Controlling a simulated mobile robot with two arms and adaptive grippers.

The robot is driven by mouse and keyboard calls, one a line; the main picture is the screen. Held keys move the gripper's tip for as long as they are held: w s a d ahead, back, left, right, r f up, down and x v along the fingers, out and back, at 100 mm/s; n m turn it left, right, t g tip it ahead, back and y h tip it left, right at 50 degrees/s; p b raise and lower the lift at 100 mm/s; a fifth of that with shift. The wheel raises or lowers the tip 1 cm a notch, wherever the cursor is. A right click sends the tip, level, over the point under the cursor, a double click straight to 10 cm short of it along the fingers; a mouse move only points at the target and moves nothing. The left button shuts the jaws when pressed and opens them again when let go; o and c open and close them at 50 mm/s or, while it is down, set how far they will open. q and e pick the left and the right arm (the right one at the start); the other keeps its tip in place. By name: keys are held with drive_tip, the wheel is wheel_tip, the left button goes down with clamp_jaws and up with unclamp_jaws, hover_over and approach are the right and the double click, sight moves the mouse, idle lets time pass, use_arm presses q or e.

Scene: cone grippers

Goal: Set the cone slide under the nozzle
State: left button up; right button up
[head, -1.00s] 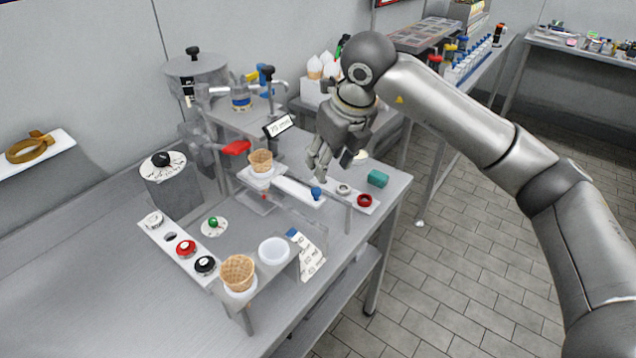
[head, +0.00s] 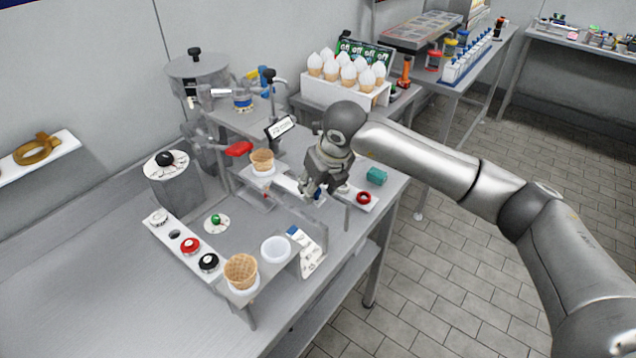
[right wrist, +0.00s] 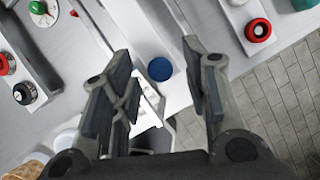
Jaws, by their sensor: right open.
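The cone slide (head: 286,184) is a pale bar on the bench stand, with a wafer cone (head: 262,160) upright in a white holder near its left end. Its blue knob (right wrist: 160,69) shows between my open right fingers in the right wrist view, seemingly below the fingertips and not gripped. In the head view my right gripper (head: 312,191) hangs over the knob end of the slide and mostly hides the knob. The dispenser with a red lever (head: 238,149) stands left of the cone; I cannot make out its nozzle clearly. My left gripper is out of view.
A red ring knob (head: 363,198) and a teal block (head: 376,176) lie close right of my right gripper. A second cone (head: 241,270) and a white cup (head: 275,249) stand at the front. A rack of filled cones (head: 345,92) is behind.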

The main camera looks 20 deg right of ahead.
clamp_jaws()
idle(0.3)
